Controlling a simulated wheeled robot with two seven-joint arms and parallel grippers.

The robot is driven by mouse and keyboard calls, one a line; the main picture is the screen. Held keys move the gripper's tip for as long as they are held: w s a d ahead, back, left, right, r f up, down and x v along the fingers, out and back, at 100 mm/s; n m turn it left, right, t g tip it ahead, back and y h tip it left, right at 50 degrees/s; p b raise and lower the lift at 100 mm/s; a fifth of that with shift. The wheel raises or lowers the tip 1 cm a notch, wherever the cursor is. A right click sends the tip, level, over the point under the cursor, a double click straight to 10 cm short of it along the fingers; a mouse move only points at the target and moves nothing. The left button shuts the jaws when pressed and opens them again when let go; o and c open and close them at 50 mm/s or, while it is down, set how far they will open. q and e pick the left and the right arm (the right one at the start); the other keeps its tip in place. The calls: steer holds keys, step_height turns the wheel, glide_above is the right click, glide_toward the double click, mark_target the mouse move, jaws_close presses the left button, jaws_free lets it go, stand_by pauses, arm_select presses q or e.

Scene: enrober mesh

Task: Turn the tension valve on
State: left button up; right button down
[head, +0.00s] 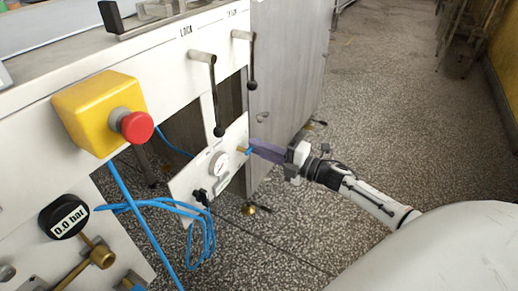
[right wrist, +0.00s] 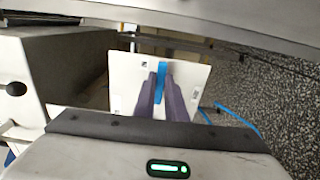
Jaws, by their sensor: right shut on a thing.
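A small valve with a brass body and a blue handle (head: 248,151) sits at the right end of a low white panel (head: 181,188) on the machine. My right gripper (head: 252,148) reaches in from the right, its purple fingers shut on the blue handle. My left gripper is not in view.
Two black-knobbed levers (head: 213,92) (head: 251,62) hang above the panel; the left one is labelled LOCK. A yellow box with a red button (head: 137,126), a 0.0 bar gauge (head: 66,217) and loose blue hoses (head: 152,207) are at left. The speckled floor at right is open.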

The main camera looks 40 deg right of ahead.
stand_by(0.4)
steer(key=c, duration=1.8)
jaws_free()
steer(key=shift+s, duration=0.1)
